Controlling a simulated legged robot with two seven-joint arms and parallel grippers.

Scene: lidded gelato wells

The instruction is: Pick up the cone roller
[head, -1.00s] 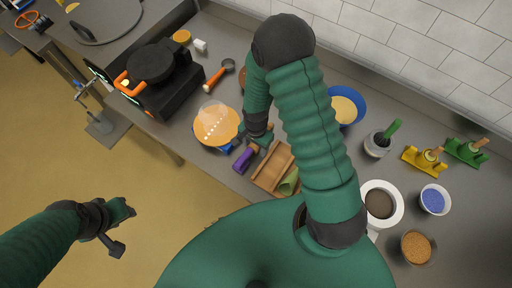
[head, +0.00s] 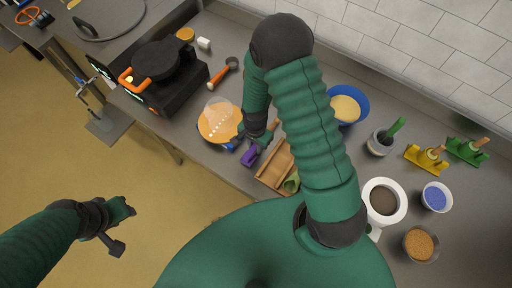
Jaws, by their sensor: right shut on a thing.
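The cone roller (head: 250,155) is a purple piece with what looks like a wooden handle, over the counter left of the wooden tray. My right gripper (head: 262,138) is shut on it around its middle; the arm and fingers hide part of it. I cannot tell whether it is clear of the counter. My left gripper (head: 124,209) is over the yellow floor at the left, far from the roller, and its jaws are too small to read.
A orange-tan disc with a clear cone (head: 219,120) lies close left of the roller. The wooden tray (head: 273,165) with a green piece (head: 291,183) is close right. A black waffle iron (head: 160,75), an orange-handled scoop (head: 222,74) and a blue bowl (head: 355,101) stand further off.

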